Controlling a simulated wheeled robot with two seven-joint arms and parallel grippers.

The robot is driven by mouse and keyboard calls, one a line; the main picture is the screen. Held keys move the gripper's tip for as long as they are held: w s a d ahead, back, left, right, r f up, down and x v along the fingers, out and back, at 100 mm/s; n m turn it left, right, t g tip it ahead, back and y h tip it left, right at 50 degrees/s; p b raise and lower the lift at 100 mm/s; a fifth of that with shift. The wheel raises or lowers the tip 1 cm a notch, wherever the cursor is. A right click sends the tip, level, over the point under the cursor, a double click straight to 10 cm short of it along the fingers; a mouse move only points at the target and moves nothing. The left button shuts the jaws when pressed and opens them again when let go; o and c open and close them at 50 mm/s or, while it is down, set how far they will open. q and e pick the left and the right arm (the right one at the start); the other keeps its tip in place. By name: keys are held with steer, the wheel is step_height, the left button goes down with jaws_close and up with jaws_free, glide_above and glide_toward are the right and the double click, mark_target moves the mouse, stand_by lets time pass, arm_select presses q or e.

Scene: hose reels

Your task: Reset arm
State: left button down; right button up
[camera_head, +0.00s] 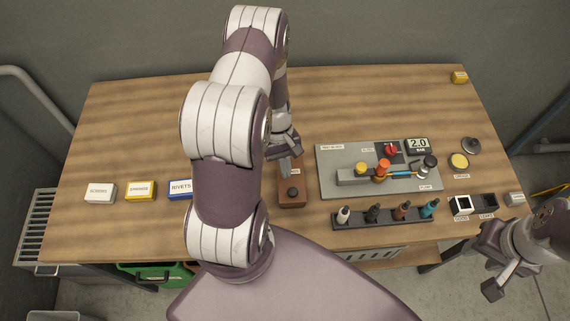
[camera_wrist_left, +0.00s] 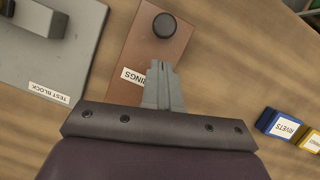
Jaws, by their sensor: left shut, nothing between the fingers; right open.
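My left arm rises across the middle of the head view and bends down over the table. Its gripper (camera_head: 287,166) is shut and empty, with its tips just behind the brown block with a black knob (camera_head: 291,194). In the left wrist view the closed fingertips (camera_wrist_left: 160,70) show over the brown block (camera_wrist_left: 140,62), covering part of its label; I cannot tell whether they touch it. My right gripper (camera_head: 489,258) is open and empty, low at the right, off the table's front edge.
A grey test board (camera_head: 333,160) with a valve block and gauge lies right of the brown block. A dark rack (camera_head: 385,217) of several coloured tools stands in front of it. Labelled boxes, including yellow (camera_head: 141,190), sit at left. The table's back left is clear.

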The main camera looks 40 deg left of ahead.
arm_select(q)
steer(key=w+a+r, duration=0.1)
steer(key=a+r+b, duration=0.1)
steer(key=w+a+r, duration=0.1)
steer(key=a, duration=0.1)
steer(key=shift+w+r+b, duration=0.15)
steer(key=shift+w+b, duration=0.15)
steer(key=shift+w, duration=0.05)
step_height(320, 180, up, 5)
steer(key=s+d+r+m+t+y+b, duration=0.1)
steer(key=s+d+r+m+t+b, duration=0.1)
steer(key=d+m, duration=0.3)
steer(key=s+d+r+m+t+y+b, duration=0.1)
steer(key=s+d+r+m+y+b, duration=0.1)
steer(key=d+m, duration=0.4)
steer(key=s+d+b, duration=0.1)
steer(key=b, duration=0.1)
steer(key=shift+d+t+b, duration=0.25)
steer(key=shift+t+b, duration=0.05)
steer(key=shift+t, duration=0.1)
arm_select(e)
step_height(320, 180, down, 8)
steer(key=a, duration=0.1)
steer(key=shift+w+f, duration=0.2)
steer(key=shift+w, duration=0.15)
